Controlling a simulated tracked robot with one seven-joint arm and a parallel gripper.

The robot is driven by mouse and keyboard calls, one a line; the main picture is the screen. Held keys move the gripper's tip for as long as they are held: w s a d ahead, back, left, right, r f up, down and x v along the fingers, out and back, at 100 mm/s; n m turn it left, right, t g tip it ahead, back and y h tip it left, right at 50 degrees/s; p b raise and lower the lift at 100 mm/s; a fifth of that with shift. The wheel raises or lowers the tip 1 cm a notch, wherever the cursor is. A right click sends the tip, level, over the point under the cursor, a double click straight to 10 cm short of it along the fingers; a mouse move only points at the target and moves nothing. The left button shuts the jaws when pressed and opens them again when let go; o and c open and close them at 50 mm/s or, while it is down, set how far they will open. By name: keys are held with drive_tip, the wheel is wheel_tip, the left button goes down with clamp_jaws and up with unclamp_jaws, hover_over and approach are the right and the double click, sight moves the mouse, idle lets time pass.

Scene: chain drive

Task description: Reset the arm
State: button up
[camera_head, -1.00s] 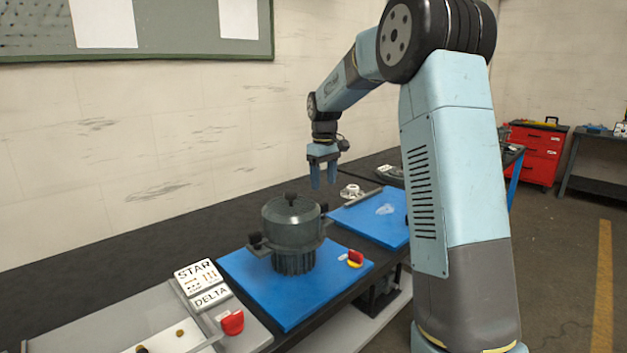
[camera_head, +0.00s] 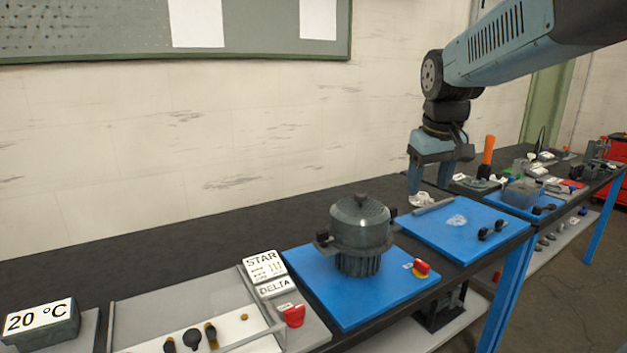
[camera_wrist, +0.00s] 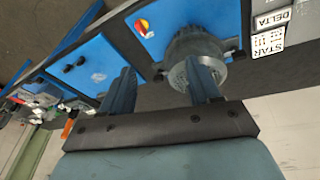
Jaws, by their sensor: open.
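My gripper (camera_head: 430,178) hangs from my arm above the back of the long black bench, over the far edge of the right blue mat. Its two blue fingers point down, apart, with nothing between them. In the wrist view my gripper (camera_wrist: 162,88) also shows open and empty. Below it in that view, a round grey metal housing (camera_wrist: 203,50) shows partly behind one finger. In the head view this dark housing (camera_head: 361,228) stands upright on the left blue mat (camera_head: 330,300), left of my gripper and apart from it.
The right blue mat (camera_head: 470,245) holds small black parts and a bar. A red-yellow switch (camera_head: 421,268) is by the housing. STAR/DELTA signs (camera_head: 265,267), a grey tray and a 20 °C box (camera_head: 42,320) stand left. An orange-handled tool (camera_head: 487,155) and containers stand right. The wall is behind.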

drive_tip(key=s+f+m+t, duration=0.2)
drive_tip(key=s+f, duration=0.2)
drive_tip(key=s, duration=1.2)
drive_tip(key=shift+s+d+m+y, duration=0.3)
drive_tip(key=shift+m, duration=0.1)
